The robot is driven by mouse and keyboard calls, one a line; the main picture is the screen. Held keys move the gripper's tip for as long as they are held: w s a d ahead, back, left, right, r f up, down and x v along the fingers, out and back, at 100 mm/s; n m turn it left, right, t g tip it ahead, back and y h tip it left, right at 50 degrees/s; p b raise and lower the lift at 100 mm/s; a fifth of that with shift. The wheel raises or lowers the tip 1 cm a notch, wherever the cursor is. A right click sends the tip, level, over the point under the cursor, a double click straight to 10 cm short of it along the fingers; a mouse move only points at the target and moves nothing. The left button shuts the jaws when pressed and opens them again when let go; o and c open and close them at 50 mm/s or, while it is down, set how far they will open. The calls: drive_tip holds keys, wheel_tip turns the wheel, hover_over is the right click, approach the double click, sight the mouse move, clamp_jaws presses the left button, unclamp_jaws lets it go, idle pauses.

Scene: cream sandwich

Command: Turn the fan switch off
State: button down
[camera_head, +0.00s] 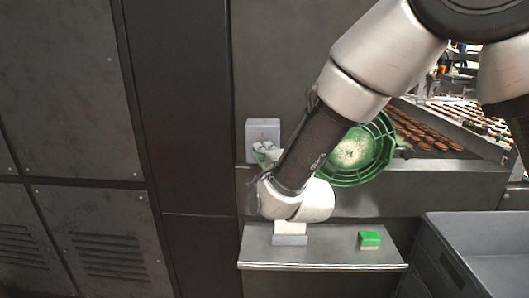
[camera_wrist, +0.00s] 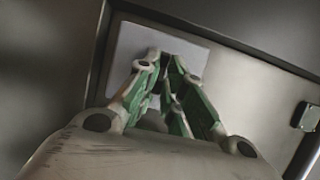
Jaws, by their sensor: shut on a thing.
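The fan switch is on a pale grey box (camera_head: 263,130) mounted on the dark wall panel, left of centre in the head view. In the wrist view its light plate (camera_wrist: 192,50) lies straight ahead of the fingers. My gripper (camera_head: 266,153) reaches the lower part of the box, and its green and grey fingers (camera_wrist: 170,82) are drawn together against the plate. The fingers are shut on the switch's small control, which they mostly hide. A round green fan (camera_head: 372,150) stands right of my forearm, partly covered by it.
A grey bin (camera_head: 480,240) stands at the lower right. Behind it a conveyor (camera_head: 432,135) carries rows of brown rounds. Dark cabinets (camera_head: 65,90) fill the left.

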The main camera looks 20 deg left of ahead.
drive_tip(key=shift+s+a+r+n+g+h, duration=0.2)
drive_tip(key=shift+n+h, duration=1.05)
drive_tip(key=shift+n, duration=1)
drive_tip(key=shift+w+a+r+n+g+h, duration=0.2)
drive_tip(key=shift+n+h, duration=1)
drive_tip(key=shift+n, duration=1)
drive_tip(key=shift+s+a+r+n+g+h, duration=0.1)
drive_tip(key=shift+n+g+h, duration=0.2)
drive_tip(key=shift+n+h, duration=1.45)
drive_tip(key=shift+n+y, duration=0.4)
drive_tip(key=shift+n, duration=0.2)
drive_tip(key=c, duration=1.5)
unclamp_jaws()
drive_tip(key=shift+f, duration=0.1)
